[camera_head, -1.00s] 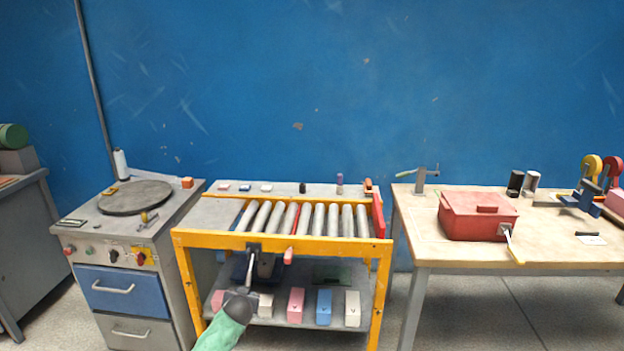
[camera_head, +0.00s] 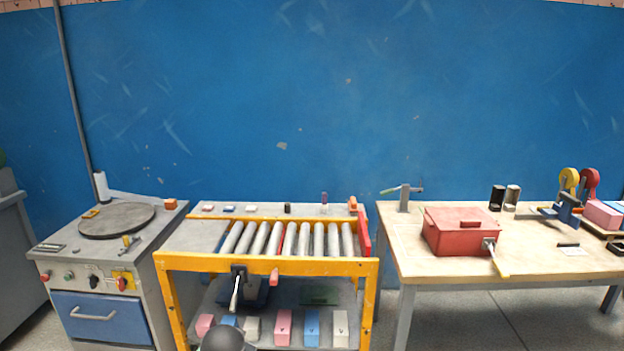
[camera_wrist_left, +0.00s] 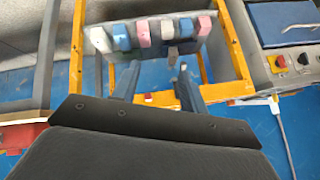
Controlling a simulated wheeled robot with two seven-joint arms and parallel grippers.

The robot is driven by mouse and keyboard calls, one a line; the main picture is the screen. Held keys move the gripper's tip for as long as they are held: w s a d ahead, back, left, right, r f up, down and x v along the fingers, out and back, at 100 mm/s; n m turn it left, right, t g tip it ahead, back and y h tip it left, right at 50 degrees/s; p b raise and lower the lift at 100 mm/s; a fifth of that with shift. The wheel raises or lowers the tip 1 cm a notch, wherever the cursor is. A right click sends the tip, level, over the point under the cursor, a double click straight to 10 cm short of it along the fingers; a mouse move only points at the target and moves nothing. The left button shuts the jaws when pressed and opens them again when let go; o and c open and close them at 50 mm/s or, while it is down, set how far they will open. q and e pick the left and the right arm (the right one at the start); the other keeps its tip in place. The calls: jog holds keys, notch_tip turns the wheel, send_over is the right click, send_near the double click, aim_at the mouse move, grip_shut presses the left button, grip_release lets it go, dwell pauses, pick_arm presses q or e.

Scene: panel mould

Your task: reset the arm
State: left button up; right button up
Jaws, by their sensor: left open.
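My left gripper (camera_wrist_left: 160,70) shows in the left wrist view with its two dark fingers apart and nothing between them. Beyond the fingers are the yellow frame and lower shelf of the roller stand. In the head view only a dark rounded part of my left arm (camera_head: 222,340) shows at the bottom edge, in front of the stand's lower shelf; the fingers cannot be made out there. My right gripper is not in view.
The yellow roller stand (camera_head: 270,263) has a lever (camera_head: 235,294) at its front and several coloured blocks on its lower shelf. A grey cabinet (camera_head: 95,307) with a turntable stands left. A wooden table (camera_head: 420,268) with a red box (camera_head: 462,234) stands right.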

pick_arm(q)
jog(key=s+d+f+g, duration=0.1)
jog(key=s+f, duration=0.3)
jog(key=s, duration=0.9)
jog(key=s+d+f+n+g+h, duration=0.1)
jog(key=s+f, duration=0.4)
jog(key=s, duration=0.8)
jog(key=s+d+f+g+h, duration=0.1)
jog(key=s+d+f+g, duration=0.1)
jog(key=s, duration=1)
notch_tip(320, 180, down, 2)
jog(key=shift+s+d+f+n+g, duration=0.15)
jog(key=shift+s+d+n+g, duration=0.2)
jog(key=shift+g, duration=0.55)
